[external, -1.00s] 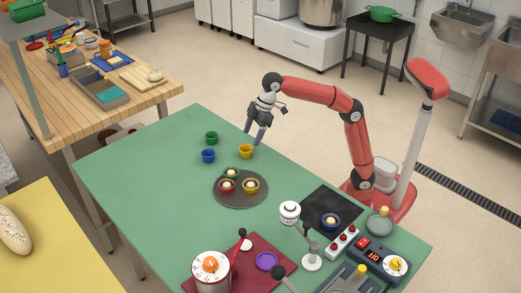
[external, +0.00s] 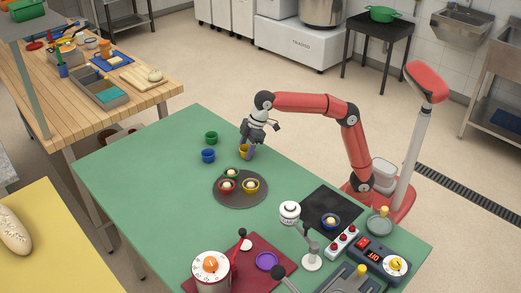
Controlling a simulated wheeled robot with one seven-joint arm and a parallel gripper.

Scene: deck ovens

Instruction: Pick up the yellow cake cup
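An empty-looking yellow cake cup (external: 243,151) stands on the green table, right of a blue cup (external: 208,155) and a green cup (external: 211,137). My gripper (external: 247,153) points down at the yellow cup, with its fingers around or in front of the cup's right part and hiding some of it. I cannot tell whether the fingers touch the cup or how far apart they are. Another yellow cup (external: 251,187), with pale filling, sits on the round dark tray (external: 239,204).
The tray also holds a filled red cup (external: 227,187) and a filled green cup (external: 231,172). A black mat (external: 318,206) bears a filled blue cup (external: 330,222). A white-topped device (external: 290,213) and a control box (external: 372,255) stand nearer the front. The table's left part is clear.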

